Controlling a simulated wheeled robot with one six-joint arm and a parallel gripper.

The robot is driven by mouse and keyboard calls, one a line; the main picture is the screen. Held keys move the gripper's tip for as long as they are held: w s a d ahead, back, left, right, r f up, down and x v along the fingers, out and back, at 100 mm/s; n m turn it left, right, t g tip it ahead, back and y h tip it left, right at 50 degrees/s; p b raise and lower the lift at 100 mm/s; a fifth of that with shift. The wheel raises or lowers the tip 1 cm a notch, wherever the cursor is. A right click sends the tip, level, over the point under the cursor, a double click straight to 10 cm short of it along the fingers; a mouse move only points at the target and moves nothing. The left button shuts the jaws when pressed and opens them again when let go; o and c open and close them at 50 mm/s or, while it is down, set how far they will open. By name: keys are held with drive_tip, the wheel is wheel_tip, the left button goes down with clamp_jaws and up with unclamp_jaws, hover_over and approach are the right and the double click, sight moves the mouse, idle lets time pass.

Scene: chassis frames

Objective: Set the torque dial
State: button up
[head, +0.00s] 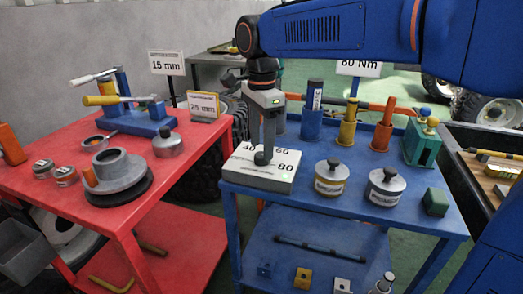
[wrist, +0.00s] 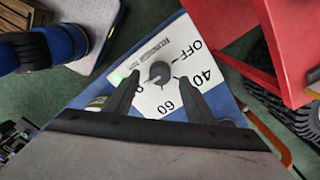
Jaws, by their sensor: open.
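The torque dial is a dark round knob (wrist: 160,73) on a white box (head: 252,178) at the left of the blue table. Its face reads OFF, 40 and 60 in the wrist view, with another mark partly hidden behind a finger. 80 shows in the head view. I cannot tell clearly which mark the knob points at. My gripper (wrist: 159,76) is open, pointing down, with one finger on each side of the knob. I cannot tell whether the fingers touch it. A sign reading 80 Nm (head: 358,68) stands behind the blue table.
The blue table (head: 310,212) also holds two lidded pots (head: 330,178), a green block (head: 435,202) and upright cylinders (head: 348,130) behind. A red table (head: 190,150) with a grey flanged part (head: 118,172) stands left, across a gap. Signs read 15 mm (head: 167,63) and 25 mm (head: 203,106).

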sight(261, 158)
drive_tip(key=shift+f, duration=1.4)
drive_tip(key=c, duration=1)
drive_tip(key=shift+c, duration=0.2)
